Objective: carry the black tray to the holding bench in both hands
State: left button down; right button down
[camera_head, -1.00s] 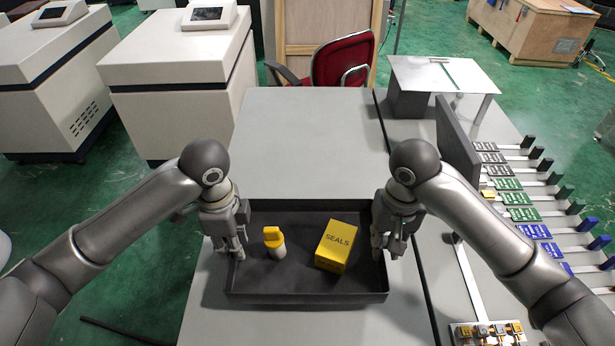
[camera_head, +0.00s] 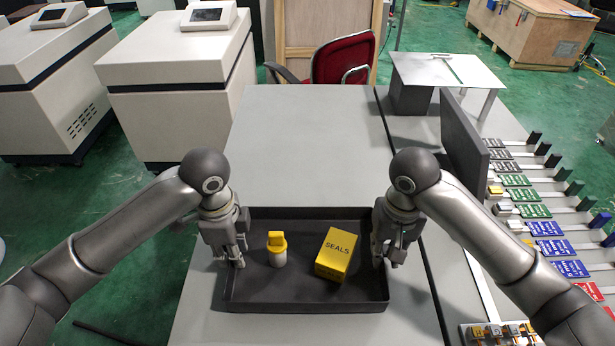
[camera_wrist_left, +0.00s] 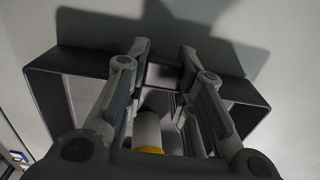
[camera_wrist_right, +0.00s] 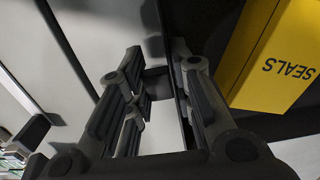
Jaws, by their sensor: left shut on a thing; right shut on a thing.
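The black tray (camera_head: 300,300) shows in the middle of the head view, over the grey bench top. It holds a yellow box marked SEALS (camera_head: 338,254) on the right and a small white bottle with a yellow top (camera_head: 277,249) on the left. My left gripper (camera_head: 238,262) is shut on the tray's left wall, and my right gripper (camera_head: 388,262) is shut on its right wall. The tray wall also shows in the left wrist view (camera_wrist_left: 45,95), and the box shows in the right wrist view (camera_wrist_right: 272,55). I cannot tell whether the tray touches the bench.
The grey bench top (camera_head: 305,145) is clear beyond the tray. A dark upright panel (camera_head: 462,135) and rows of coloured tags (camera_head: 550,228) stand to the right. A red chair (camera_head: 343,60) is behind the bench. White machines (camera_head: 175,80) stand at the left.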

pick_arm(q)
jog(key=c, duration=1.2)
grip_release()
jog(key=shift+c, duration=0.2)
pick_arm(e)
jog(key=c, duration=1.3)
grip_release()
jog(key=shift+f, duration=0.1)
jog(key=shift+w+r, duration=0.1)
jog(key=shift+r, duration=0.35)
pick_arm(q)
notch_tip(320, 180, up, 12)
pick_arm(e)
notch_tip(320, 180, up, 11)
jog(key=shift+r, duration=0.1)
